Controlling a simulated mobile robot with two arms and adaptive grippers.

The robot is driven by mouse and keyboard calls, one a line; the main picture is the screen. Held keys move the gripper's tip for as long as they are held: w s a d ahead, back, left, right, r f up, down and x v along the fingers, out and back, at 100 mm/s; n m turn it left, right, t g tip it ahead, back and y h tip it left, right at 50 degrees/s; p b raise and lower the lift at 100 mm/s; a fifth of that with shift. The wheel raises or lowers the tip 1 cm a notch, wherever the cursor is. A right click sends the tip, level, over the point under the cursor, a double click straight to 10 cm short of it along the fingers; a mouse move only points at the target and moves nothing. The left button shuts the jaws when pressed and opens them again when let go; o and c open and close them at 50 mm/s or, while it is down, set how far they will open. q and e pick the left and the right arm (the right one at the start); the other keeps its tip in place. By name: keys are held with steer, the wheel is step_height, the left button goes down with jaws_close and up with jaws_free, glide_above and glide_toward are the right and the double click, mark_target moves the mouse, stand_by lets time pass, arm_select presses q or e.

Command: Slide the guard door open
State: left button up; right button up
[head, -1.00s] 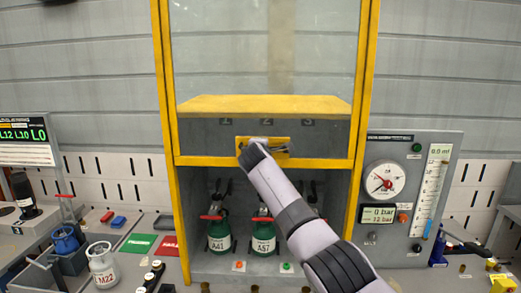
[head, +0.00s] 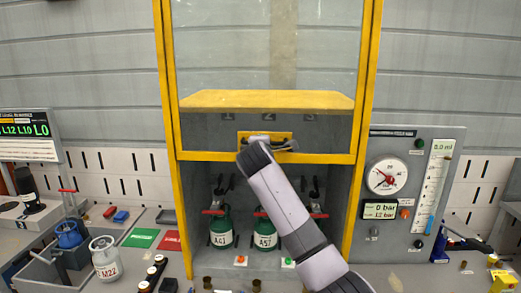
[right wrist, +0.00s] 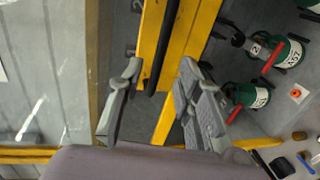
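The guard door (head: 265,60) is a clear pane in a yellow frame on the grey cabinet. Its lower yellow rail lies above an open lower bay. The door's dark bar handle (head: 289,146) sits on a yellow plate at that rail. My right gripper (head: 262,145) is at the handle and hides part of it. In the right wrist view the handle bar (right wrist: 168,45) runs between the two spread fingers of my right gripper (right wrist: 160,72), with gaps visible on both sides. My left gripper is in neither view.
A gauge panel (head: 413,200) stands to the right. A white canister M22 (head: 105,258) stands on the bench at left.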

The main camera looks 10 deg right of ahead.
steer(key=v, duration=0.5)
steer(key=shift+s+a, duration=0.1)
steer(key=shift+s, duration=0.15)
